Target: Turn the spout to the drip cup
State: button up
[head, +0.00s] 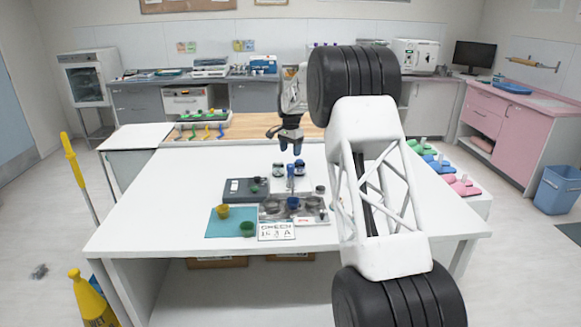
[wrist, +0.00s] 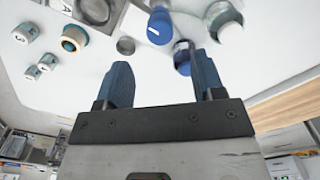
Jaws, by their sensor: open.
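My gripper (head: 291,146) hangs above the back of the item group on the white table, its two blue fingers apart and empty. They also show apart in the wrist view (wrist: 162,82). An upright blue part (head: 290,178), possibly the spout, stands below it at the metal fixture (head: 270,208); which way it points is too small to tell. A blue piece with a white mark (wrist: 160,25) lies beyond the fingertips in the wrist view. A blue cup (head: 293,203), a yellow cup (head: 222,211) and a green cup (head: 247,229) stand nearby. I cannot tell which is the drip cup.
Two blue-lidded jars (head: 300,168) (head: 278,168) stand behind the upright part. A dark tray (head: 234,196) is at left, a teal mat (head: 213,229) in front of it, and a lettered card (head: 276,232) at the front. The table's left front (head: 150,225) is bare.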

aim_at(290, 165)
jog(key=shift+f, duration=3.9)
grip_shut()
